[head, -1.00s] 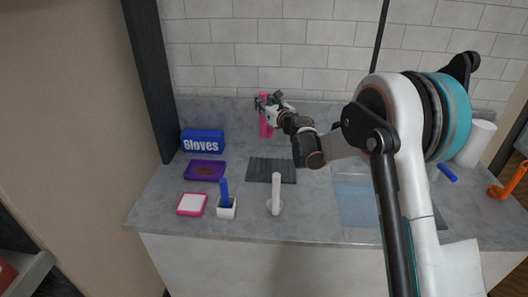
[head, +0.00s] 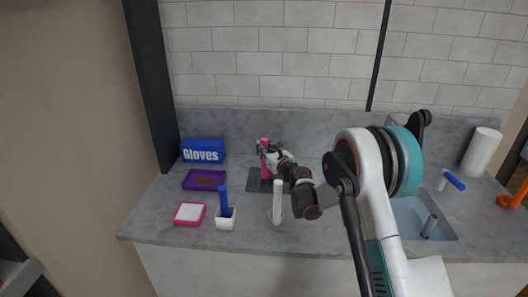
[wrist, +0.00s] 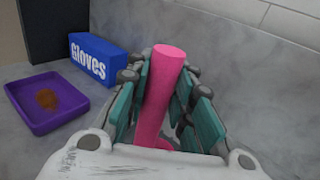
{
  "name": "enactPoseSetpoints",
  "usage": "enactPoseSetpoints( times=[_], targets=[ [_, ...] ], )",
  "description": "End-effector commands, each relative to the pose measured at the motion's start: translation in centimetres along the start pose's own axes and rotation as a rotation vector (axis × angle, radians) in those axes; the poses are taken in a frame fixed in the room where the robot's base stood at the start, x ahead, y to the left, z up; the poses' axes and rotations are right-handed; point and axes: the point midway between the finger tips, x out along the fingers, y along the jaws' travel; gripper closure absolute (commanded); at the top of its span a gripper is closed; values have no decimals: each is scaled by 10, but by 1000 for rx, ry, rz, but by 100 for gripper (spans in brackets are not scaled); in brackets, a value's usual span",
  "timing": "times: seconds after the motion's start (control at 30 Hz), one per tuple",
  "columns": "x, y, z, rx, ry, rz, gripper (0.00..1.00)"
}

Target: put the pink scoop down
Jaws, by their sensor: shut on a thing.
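The pink scoop (wrist: 162,92) is held between the fingers of my gripper (wrist: 165,105), with its handle sticking up in the wrist view. The scoop's lower end is mostly hidden by the gripper there. In the head view the pink scoop (head: 265,153) stands roughly upright in my gripper (head: 268,152), over or at the dark ribbed mat (head: 256,183) on the counter. I cannot tell whether the scoop touches the mat.
The blue Gloves box (head: 203,151) and purple tray (head: 204,180) stand to the left. In front are a pink-rimmed white tray (head: 189,213), a white holder (head: 226,224) with a blue handle (head: 223,200), and a white upright handle (head: 278,200). The sink (head: 408,213) is at right.

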Motion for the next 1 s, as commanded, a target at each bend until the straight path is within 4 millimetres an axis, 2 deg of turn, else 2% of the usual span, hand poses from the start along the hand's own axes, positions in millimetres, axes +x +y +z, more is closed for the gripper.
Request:
enactPoseSetpoints(
  times=[0.03, 0.4, 0.43, 0.5, 0.9, 1.0],
  targets=[
    [0, 0, -5, 0, 0, 0, 100],
    [0, 0, -8, 0, 0, 0, 100],
    [0, 0, -8, 0, 0, 0, 73],
    [0, 0, -7, 0, 0, 0, 58],
    [0, 0, -4, 0, 0, 0, 58],
    [-10, 0, -3, 0, 0, 0, 58]
  ],
)
